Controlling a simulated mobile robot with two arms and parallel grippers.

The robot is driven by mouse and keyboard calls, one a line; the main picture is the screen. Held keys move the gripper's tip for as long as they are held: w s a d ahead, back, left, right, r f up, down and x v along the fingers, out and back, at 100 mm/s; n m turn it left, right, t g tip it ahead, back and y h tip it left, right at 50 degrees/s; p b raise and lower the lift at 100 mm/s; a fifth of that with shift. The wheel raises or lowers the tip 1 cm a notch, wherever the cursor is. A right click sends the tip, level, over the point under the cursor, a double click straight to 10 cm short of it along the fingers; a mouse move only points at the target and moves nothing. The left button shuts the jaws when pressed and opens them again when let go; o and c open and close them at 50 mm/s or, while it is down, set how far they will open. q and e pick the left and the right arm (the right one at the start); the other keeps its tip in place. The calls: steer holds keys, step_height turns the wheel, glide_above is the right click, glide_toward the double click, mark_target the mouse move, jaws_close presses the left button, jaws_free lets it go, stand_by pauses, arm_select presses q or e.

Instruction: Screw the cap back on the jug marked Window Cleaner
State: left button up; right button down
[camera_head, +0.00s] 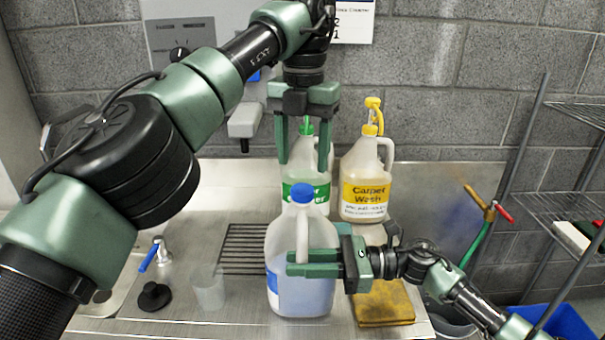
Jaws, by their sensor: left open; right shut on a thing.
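A translucent white jug (312,302) with pale blue liquid and a blue side label stands upright at the front of the steel counter. The label's words are turned away, so I cannot read Window Cleaner on it. A blue cap (302,193) sits on its mouth; I cannot tell whether it is tight. My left gripper (304,166) is open, fingers pointing down, and appears above the blue cap with nothing between its fingers. My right gripper (293,263) comes from the right and is shut on the jug's handle, hiding part of the jug.
A clear cup (209,290) and black stopper (154,297) are at left.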

mark_target(302, 189)
arm_select(q)
steer(key=shift+f, duration=3.15)
steer(key=shift+c, duration=0.4)
jaws_close()
steer(key=shift+o, duration=1.1)
jaws_free()
steer(key=shift+r, duration=3.8)
